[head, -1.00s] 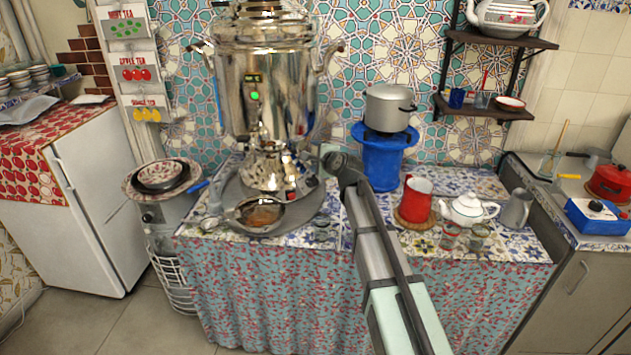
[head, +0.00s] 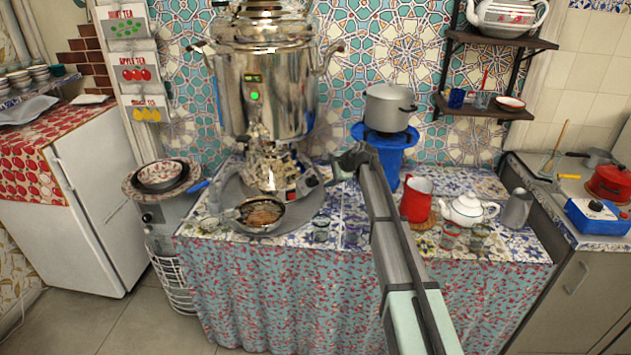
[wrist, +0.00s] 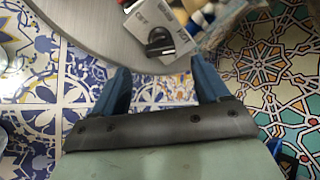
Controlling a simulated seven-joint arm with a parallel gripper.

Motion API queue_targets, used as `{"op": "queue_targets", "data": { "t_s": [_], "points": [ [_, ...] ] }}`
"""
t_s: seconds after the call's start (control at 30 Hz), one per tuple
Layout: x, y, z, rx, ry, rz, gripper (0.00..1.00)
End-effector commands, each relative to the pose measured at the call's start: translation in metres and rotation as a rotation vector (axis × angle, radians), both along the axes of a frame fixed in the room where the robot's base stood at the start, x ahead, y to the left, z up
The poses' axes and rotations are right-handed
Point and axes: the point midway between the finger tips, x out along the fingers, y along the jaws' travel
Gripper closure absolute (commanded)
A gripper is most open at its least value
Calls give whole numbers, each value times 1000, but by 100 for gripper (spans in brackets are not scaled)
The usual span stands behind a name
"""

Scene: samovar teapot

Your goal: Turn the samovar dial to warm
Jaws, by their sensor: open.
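The silver samovar (head: 265,85) stands on a round grey tray, with a green light on its front. Its black dial (wrist: 158,42) sits on a pale plate (wrist: 140,20) with lettering at the samovar's base. In the head view the dial (head: 311,180) is small and dark, at the right of the base. The lettering is too blurred to read surely, so I cannot tell the setting. My gripper (wrist: 162,68) is open and empty. The dial lies just ahead of the gap between its blue fingers, apart from them. In the head view my gripper (head: 347,160) is right of the dial.
A pan (head: 261,213) and glasses (head: 321,228) stand in front of the samovar. A blue burner (head: 378,145) with a pot (head: 389,107) stands behind my gripper. A red mug (head: 416,199) and white teapot (head: 467,209) are to the right.

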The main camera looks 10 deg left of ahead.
Motion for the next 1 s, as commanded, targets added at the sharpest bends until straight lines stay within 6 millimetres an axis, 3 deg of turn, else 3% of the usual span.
{"op": "queue_targets", "data": {
  "t_s": [0.2,0.5,1.0],
  "points": [
    [20,24,-27,0,1,1,26],
    [36,45,-52,0,0,0,26],
    [39,50,-58,0,-1,-1,27]
  ]
}}
